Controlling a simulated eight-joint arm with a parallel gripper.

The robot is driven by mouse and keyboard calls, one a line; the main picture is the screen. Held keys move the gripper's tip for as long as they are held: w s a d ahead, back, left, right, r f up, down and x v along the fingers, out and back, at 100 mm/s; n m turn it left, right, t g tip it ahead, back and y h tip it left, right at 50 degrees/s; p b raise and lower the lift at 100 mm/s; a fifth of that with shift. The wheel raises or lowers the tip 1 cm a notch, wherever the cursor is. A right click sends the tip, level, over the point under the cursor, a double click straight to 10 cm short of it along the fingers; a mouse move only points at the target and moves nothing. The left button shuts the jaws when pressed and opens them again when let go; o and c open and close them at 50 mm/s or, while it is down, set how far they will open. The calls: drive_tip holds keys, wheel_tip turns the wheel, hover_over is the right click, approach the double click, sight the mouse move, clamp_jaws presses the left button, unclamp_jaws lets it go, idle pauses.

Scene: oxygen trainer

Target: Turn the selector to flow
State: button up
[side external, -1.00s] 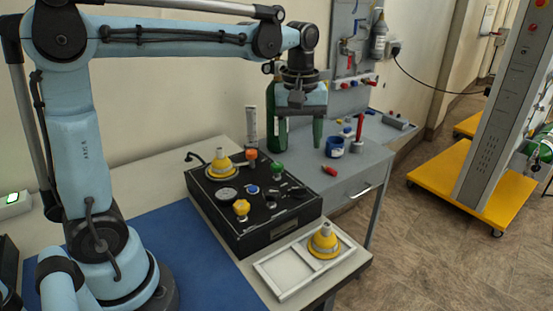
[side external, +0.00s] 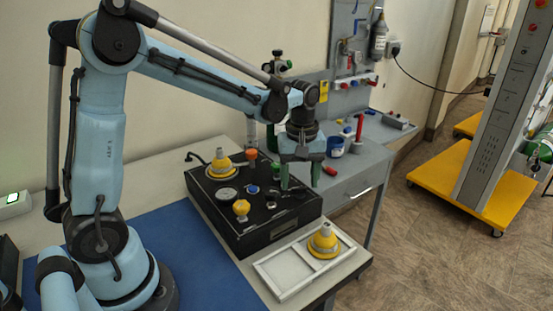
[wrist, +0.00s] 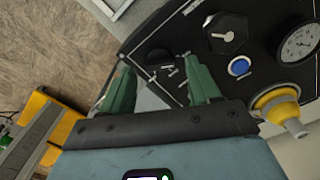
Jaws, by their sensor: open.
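A black trainer box (side external: 245,235) stands on the bench, its top panel full of controls. In the wrist view a black knob with a white pointer (wrist: 228,33) looks like the selector; its label is unreadable. My gripper (side external: 300,178) points down over the panel's right end, and its green fingers are apart and empty. In the wrist view the fingers (wrist: 155,93) frame small metal levers (wrist: 167,72) and a dark round part (wrist: 157,55). The black knob lies beyond the right-hand finger, apart from it. In the side view my gripper partly hides this end of the panel.
A gauge (wrist: 300,42), a blue button (wrist: 240,66) and a yellow fitting (wrist: 277,103) sit near the knob. A white tray (side external: 285,278) holds another yellow fitting (side external: 323,240).

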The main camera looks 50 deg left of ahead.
drive_tip(key=shift+f, duration=0.75)
drive_tip(key=c, duration=1)
drive_tip(key=shift+c, duration=0.2)
drive_tip(key=m, duration=0.5)
drive_tip(key=shift+m, duration=0.3)
drive_tip(key=m, duration=0.6)
